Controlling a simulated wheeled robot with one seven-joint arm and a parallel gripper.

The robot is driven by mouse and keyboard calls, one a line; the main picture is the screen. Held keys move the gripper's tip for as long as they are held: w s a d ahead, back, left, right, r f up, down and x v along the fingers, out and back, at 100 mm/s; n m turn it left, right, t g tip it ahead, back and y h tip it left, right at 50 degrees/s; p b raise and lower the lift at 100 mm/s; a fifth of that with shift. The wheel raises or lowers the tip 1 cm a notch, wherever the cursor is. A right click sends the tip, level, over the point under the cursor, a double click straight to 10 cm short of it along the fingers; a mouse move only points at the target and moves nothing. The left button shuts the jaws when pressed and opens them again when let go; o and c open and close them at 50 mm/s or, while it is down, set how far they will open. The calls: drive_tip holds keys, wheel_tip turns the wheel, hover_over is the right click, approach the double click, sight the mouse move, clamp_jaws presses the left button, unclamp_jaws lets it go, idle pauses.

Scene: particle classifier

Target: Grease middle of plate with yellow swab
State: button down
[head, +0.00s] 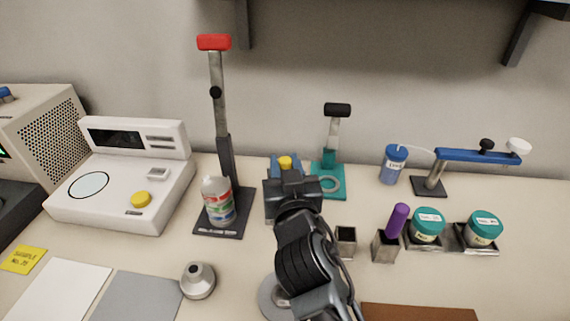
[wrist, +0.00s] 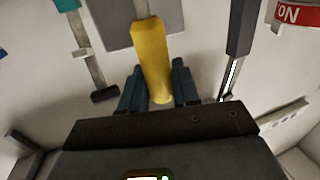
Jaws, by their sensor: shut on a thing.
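My gripper (wrist: 157,90) is shut on the yellow swab (wrist: 151,55), whose shaft runs between the two blue fingers in the wrist view. In the head view my gripper (head: 285,170) is at mid-table, near the wall, and only the yellow end of the swab (head: 285,162) shows. A round grey disc (head: 268,296) at the front of the table may be the plate; my arm hides much of it. The gripper is well behind this disc. A flat grey surface (wrist: 120,35) shows behind the swab in the wrist view; I cannot tell what it is.
A dark stand (head: 222,170) with a bottle (head: 217,200) is left of my gripper. A teal stand (head: 330,180) is close on the right. An empty holder (head: 346,242), a purple swab (head: 398,220) and two teal-lidded jars (head: 427,224) stand further right. A scale (head: 125,185) is left.

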drive_tip(key=shift+r+p, duration=2.25)
drive_tip(key=shift+r, duration=1.2)
drive_tip(key=shift+s, duration=0.1)
